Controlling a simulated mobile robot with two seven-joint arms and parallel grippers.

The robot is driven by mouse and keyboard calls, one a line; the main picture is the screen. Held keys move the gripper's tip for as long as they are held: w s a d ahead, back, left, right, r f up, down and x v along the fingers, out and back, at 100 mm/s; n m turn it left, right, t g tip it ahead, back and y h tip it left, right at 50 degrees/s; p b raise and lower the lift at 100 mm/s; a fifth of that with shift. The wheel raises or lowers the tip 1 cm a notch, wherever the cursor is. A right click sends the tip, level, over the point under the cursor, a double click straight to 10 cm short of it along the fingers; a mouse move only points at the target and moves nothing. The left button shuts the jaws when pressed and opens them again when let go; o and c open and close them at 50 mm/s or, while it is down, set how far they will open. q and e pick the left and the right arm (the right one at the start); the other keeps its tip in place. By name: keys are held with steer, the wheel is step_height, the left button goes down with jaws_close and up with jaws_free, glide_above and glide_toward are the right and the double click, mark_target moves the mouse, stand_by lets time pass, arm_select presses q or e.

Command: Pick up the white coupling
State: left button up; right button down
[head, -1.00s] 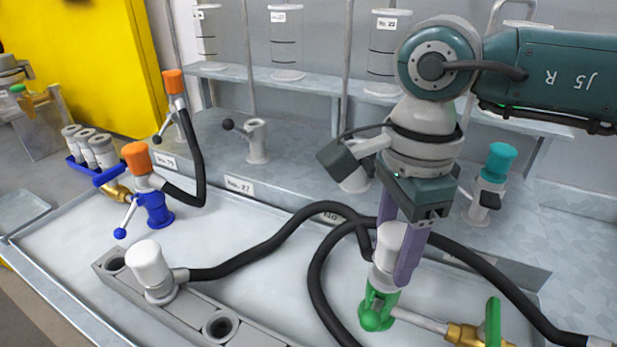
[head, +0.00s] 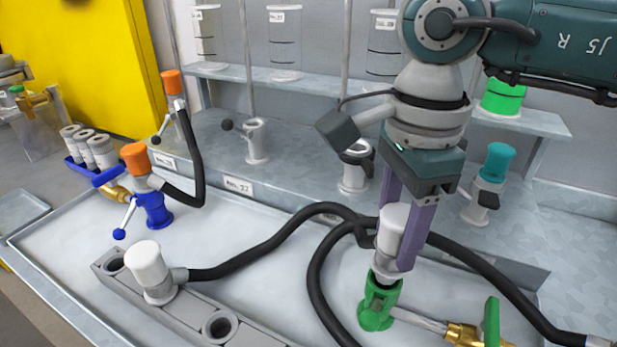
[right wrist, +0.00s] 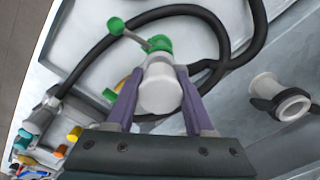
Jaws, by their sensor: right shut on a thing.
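My right gripper (head: 393,250) points down and is shut on a white coupling (head: 394,222) with a black hose. The coupling is upright, just over the green valve fitting (head: 377,308); I cannot tell whether its lower end is fully clear of it. In the right wrist view the coupling (right wrist: 160,94) sits between the purple fingers (right wrist: 160,76), with the green fitting (right wrist: 158,45) beyond it. A second white coupling (head: 148,264) with a hose stands in the grey holder block (head: 256,334) at the lower left. My left gripper is not in view.
Black hoses (head: 313,262) curve across the tray. A blue valve (head: 153,209) with an orange-topped coupling (head: 136,157) stands left. A teal-capped fitting (head: 498,161) stands behind right. Clear drums (head: 284,45) and a green-filled drum (head: 502,98) line the back shelf.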

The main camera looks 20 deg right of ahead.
step_height(320, 180, up, 17)
steer(key=shift+r, duration=0.2)
steer(key=shift+r, duration=0.1)
